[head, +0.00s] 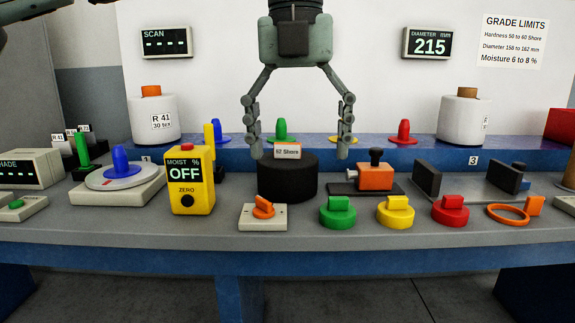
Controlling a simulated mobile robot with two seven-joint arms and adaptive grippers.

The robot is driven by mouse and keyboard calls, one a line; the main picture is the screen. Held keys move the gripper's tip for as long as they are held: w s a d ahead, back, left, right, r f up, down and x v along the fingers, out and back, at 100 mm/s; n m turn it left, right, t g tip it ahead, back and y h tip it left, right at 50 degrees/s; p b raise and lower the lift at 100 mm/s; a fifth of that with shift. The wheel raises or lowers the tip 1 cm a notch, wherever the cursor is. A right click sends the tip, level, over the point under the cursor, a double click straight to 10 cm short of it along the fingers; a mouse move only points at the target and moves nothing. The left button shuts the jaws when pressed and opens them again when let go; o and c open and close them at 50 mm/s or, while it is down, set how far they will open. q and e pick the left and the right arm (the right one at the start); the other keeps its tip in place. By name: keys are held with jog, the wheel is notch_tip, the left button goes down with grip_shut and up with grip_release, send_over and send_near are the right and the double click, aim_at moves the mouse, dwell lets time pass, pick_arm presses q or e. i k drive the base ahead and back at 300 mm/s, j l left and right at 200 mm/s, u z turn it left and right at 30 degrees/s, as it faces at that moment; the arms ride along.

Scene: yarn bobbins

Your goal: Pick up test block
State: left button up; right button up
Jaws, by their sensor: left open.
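The test block appears to be the black cylinder (287,183) with a small "62 Shore" card at its top, standing upright on the grey table in the middle of the head view. My left gripper (299,155) points down over it with its fingers spread wide and nothing held. The left fingertip shows at the block's top left edge, and the right fingertip shows to the right of the block. I cannot tell whether a finger touches it. My right gripper is not in view.
An orange device (376,177) on a dark plate stands just right of the block. A yellow moisture meter (190,190) stands to its left. An orange knob (263,207) and green (338,213), yellow (396,213) and red (450,211) pieces line the front. A blue ledge (375,155) runs behind.

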aim_at(286, 174)
jog(key=i, duration=1.1)
